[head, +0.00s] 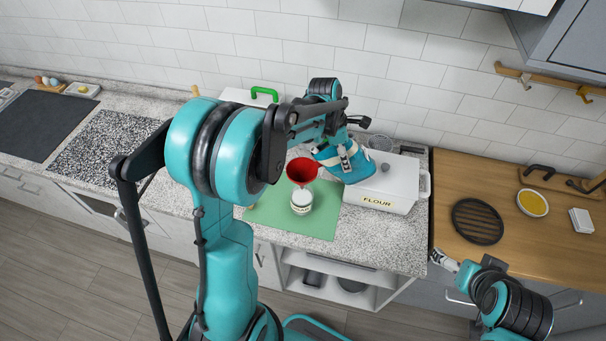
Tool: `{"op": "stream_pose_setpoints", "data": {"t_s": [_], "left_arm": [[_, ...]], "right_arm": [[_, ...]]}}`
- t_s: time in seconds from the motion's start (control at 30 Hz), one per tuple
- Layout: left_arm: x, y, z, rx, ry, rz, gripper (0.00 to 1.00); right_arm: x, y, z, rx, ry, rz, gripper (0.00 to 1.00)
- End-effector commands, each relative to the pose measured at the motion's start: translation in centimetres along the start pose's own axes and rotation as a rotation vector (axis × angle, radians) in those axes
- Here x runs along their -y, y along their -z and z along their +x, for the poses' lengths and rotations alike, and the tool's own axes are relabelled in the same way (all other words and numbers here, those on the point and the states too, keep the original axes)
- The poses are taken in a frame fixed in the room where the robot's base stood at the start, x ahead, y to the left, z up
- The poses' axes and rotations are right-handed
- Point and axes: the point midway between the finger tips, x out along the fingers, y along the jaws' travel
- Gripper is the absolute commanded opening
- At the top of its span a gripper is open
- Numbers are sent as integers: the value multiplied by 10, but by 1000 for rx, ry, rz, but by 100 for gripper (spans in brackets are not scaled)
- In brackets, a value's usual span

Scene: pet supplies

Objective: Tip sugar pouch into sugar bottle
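A red funnel (302,170) sits over the mouth of a white bottle (302,203), which stands upright on a green mat (262,216). Its label is too small to read. A blue and white pouch (328,156) is right beside and above the funnel, tilted. My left gripper (346,158) reaches over from behind the funnel, and its fingers appear closed on the pouch. Whether anything flows from the pouch is too small to tell. My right gripper (443,261) is low at the right, away from these things, and appears empty; its finger opening is unclear.
A white box marked FLOUR (388,189) stands right of the mat. A white container with a green handle (264,95) is behind. A wooden counter (500,255) at right holds a dark round grate (477,221) and a yellow-filled bowl (532,203).

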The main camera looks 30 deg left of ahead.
Motion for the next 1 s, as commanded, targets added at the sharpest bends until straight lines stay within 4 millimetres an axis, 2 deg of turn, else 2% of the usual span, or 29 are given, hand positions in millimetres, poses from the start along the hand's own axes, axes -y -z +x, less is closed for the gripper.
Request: {"op": "stream_pose_setpoints", "data": {"t_s": [0.27,0.47,0.6,0.7,1.0], "left_arm": [[1,-4,-4,-55,3,5,17],[0,-11,-21,-354,0,9,17],[0,-13,-30,-572,0,6,17],[0,-12,-36,-665,-1,2,17],[0,-12,-39,-694,-1,-1,17]], "right_arm": [[0,3,-5,0,0,0,97],[0,10,-14,0,0,0,97],[0,8,-11,0,0,0,97],[0,6,-9,0,0,0,97],[0,7,-9,0,0,0,97]]}}
